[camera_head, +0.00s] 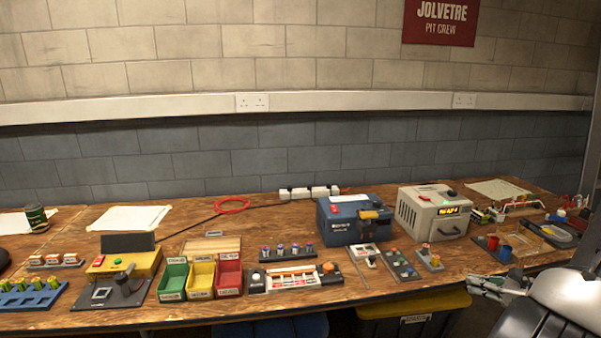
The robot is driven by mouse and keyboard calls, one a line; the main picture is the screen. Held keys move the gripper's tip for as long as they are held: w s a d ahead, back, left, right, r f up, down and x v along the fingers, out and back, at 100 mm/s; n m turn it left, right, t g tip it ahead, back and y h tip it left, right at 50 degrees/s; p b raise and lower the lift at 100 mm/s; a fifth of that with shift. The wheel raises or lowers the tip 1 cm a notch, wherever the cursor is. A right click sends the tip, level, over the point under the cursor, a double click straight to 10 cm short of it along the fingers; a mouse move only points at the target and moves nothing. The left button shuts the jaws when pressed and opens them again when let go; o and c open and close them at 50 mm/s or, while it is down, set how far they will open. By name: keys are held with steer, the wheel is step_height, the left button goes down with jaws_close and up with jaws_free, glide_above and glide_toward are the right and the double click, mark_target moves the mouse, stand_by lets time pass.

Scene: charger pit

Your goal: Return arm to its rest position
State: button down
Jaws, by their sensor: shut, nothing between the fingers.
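My gripper (500,287) shows at the lower right of the head view, in front of the bench's front edge and lower than most things on the top. It is shut and holds nothing. My arm's pale link runs from it to the right edge of the picture. The wooden bench (110,312) stretches across the whole view. The gripper is apart from everything on the bench, and the nearest things are the coloured cups at the right.
Green, yellow and red bins (229,291) stand at the front middle. A blue box (345,233) and a grey charger unit (428,228) stand behind, to the right. A yellow-topped container (413,305) sits under the bench near my gripper. Small racks line the front edge.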

steer(key=s+a+r+n+g+h, duration=0.1)
steer(key=s+a+r+n+g, duration=0.5)
steer(key=s+r+n, duration=0.25)
steer(key=s+a+r+n+g, duration=0.55)
steer(key=s+r+n, duration=0.2)
steer(key=n, duration=0.25)
steer(key=s+a+r+n+t+h, duration=0.1)
steer(key=a+r+n+t+h, duration=0.1)
steer(key=r+n, duration=0.3)
steer(key=s+a+r+n+t+h, duration=0.1)
steer(key=a+r+n+t+h, duration=0.1)
steer(key=r, duration=0.9)
steer(key=a+n+h, duration=0.1)
steer(key=a+n, duration=0.1)
steer(key=n, duration=0.1)
steer(key=shift+a+r+n+h, duration=0.25)
steer(key=shift+a+n+h, duration=0.05)
steer(key=shift+n, duration=0.05)
